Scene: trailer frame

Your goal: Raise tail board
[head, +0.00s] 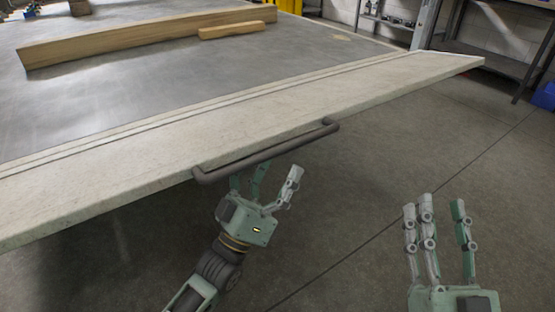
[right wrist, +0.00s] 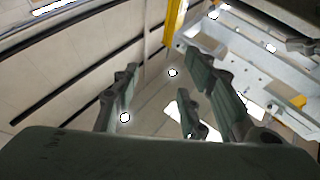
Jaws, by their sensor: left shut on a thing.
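The tail board (head: 130,180) is a long pale panel along the near edge of the grey trailer bed (head: 140,100). It lies folded out, nearly level with the bed. A dark bar handle (head: 265,153) sticks out from its near edge. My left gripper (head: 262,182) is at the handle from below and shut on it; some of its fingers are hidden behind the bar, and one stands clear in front. My right gripper (head: 437,215) is open and empty, apart from the board, over the floor at the right. Its spread fingers also show in the right wrist view (right wrist: 160,100).
A long wooden beam (head: 130,42) and a short wood block (head: 231,31) lie on the bed. Shelving (head: 490,60) and a blue bin (head: 544,96) stand at the back right. The concrete floor (head: 400,150) right of the board is clear.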

